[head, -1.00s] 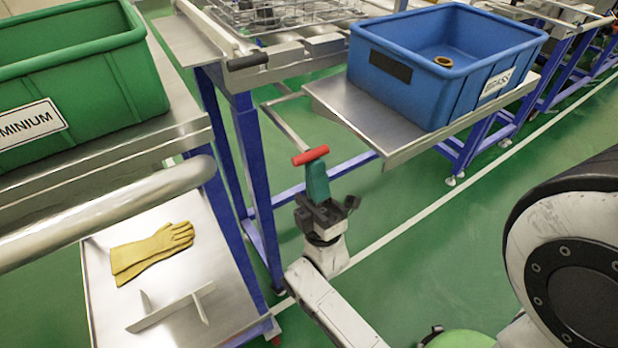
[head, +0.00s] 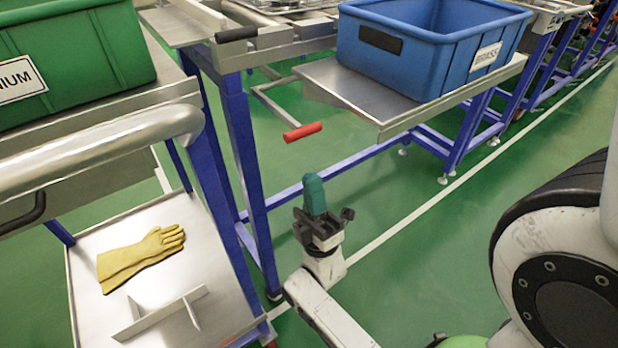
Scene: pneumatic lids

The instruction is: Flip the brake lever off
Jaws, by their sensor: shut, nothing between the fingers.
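A lever with a red grip (head: 303,131) sticks out on a bent metal rod below the front of the blue-legged bench. It lies left of the shelf that carries the blue bin. My gripper (head: 314,182), with teal fingers on a dark body, points up just below the red grip in the picture. A strip of green floor shows between them, so they look apart. The fingers are shut and empty. A second bar with a black grip (head: 237,34) sits higher on the bench's left corner. Neither grip bears a readable label, but the red one looks like the brake lever.
The blue bin (head: 375,68) marked BRASS stands on the metal shelf (head: 330,80). A green bin (head: 85,65) stands at left above a thick metal rail (head: 100,157). Yellow gloves (head: 140,253) lie on a lower tray (head: 215,260). Green floor is open around my gripper.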

